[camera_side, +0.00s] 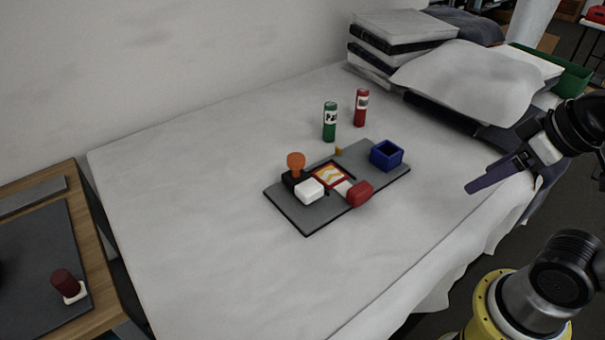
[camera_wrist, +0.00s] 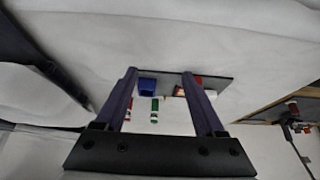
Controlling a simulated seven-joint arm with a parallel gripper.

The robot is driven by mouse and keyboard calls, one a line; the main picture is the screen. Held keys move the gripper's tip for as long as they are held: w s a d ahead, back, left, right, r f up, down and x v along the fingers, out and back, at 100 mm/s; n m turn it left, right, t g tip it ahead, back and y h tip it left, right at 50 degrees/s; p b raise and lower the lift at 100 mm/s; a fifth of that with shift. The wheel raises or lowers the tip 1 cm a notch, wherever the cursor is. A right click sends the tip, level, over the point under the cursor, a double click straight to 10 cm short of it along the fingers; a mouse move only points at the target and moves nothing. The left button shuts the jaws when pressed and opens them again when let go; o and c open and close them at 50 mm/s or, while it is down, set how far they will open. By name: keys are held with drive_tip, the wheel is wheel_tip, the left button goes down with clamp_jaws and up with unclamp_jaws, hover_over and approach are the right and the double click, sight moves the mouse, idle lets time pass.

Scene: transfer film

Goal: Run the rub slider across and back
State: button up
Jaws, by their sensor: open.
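A grey board (camera_side: 305,222) lies on the white-covered table. On it are an orange knob (camera_side: 296,160) on a black block, a white block (camera_side: 310,190), a red-framed panel with yellow chevrons (camera_side: 328,176), a red block (camera_side: 360,193) with a white part beside it, and an open blue box (camera_side: 387,155). I cannot tell for sure which piece is the rub slider. My gripper (camera_side: 470,187) is open and empty, right of the board and apart from it. In the wrist view the blue box (camera_wrist: 158,87) shows between the fingers; the right finger hides part of the board (camera_wrist: 218,84).
A green can (camera_side: 330,122) and a red can (camera_side: 361,108) stand behind the board. Books and a pillow (camera_side: 470,80) lie at the back right, with a green tray (camera_side: 565,78) beyond. A wooden side table (camera_side: 95,260) stands at the left. The cloth in front of the board is clear.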

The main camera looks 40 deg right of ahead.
drive_tip(key=shift+o, duration=0.2)
drive_tip(key=w+a+r+n+g, duration=0.1)
drive_tip(key=w+a+r+n, duration=0.2)
drive_tip(key=w+r, duration=0.45)
drive_tip(key=w+a+r+n+g, duration=0.2)
drive_tip(key=w+r+n, duration=0.1)
drive_tip(key=w+r, duration=0.5)
drive_tip(key=n+g, duration=0.3)
hover_over(296, 157)
wheel_tip(296, 157, down, 7)
wheel_tip(296, 157, down, 14)
drive_tip(key=shift+r, duration=0.25)
clamp_jaws()
